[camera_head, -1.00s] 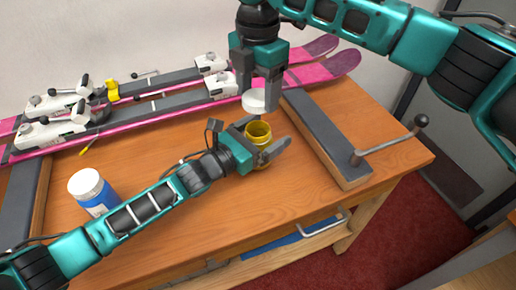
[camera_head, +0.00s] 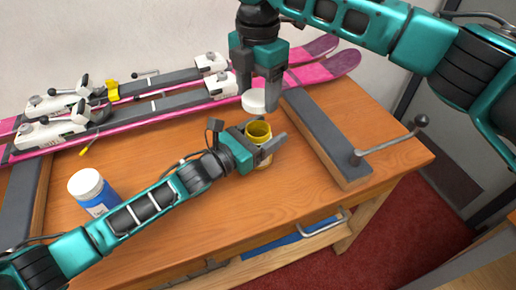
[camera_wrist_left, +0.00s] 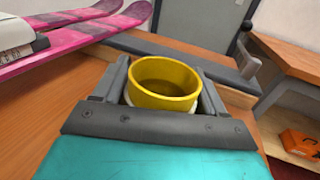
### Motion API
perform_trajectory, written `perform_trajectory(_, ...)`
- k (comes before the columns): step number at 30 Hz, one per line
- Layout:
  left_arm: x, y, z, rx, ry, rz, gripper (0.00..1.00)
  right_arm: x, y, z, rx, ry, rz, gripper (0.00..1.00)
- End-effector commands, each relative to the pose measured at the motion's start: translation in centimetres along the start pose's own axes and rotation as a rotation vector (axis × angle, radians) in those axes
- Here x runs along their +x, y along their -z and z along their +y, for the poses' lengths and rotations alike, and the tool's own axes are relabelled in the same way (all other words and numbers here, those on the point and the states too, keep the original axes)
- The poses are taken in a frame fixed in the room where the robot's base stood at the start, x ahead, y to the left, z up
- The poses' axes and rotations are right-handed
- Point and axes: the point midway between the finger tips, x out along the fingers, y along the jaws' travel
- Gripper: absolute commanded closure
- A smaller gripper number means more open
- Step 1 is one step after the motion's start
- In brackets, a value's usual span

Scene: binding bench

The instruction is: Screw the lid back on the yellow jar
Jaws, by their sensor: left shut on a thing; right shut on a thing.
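The yellow jar (camera_head: 258,133) stands open on the wooden bench, its mouth facing up. My left gripper (camera_head: 264,142) is shut on the jar, with a finger on each side. In the left wrist view the jar (camera_wrist_left: 164,86) sits between the fingers, its rim above them and its inside dark yellow. My right gripper (camera_head: 258,92) is shut on the white lid (camera_head: 256,101) and holds it above the jar's mouth. The lid and jar are apart, with a small gap between them in the head view.
A blue jar with a white lid (camera_head: 92,190) stands at the bench's left. Pink skis (camera_head: 170,108) with white bindings lie along the back. A grey-topped vise bar (camera_head: 325,135) with a crank handle (camera_head: 395,141) is right of the jar. The bench front (camera_head: 225,220) is clear.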

Motion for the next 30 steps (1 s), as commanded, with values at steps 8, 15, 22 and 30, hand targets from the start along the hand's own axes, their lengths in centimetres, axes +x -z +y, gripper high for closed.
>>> perform_trajectory(8,0.0,0.1,0.0,0.001,0.0,0.001,0.84,1.4,0.0,-0.1,0.001,0.003,0.003,0.64)
perform_trajectory(15,0.0,0.0,0.0,0.001,0.0,0.001,0.84,4.6,0.0,-0.1,0.0,0.002,0.002,0.64)
perform_trajectory(22,0.0,0.1,0.0,0.001,0.0,0.001,0.84,5.0,-0.1,0.0,0.0,-0.001,-0.001,0.64)
perform_trajectory(30,0.0,0.1,0.0,0.001,0.0,0.001,0.84,5.0,-0.1,0.0,0.0,-0.001,-0.001,0.64)
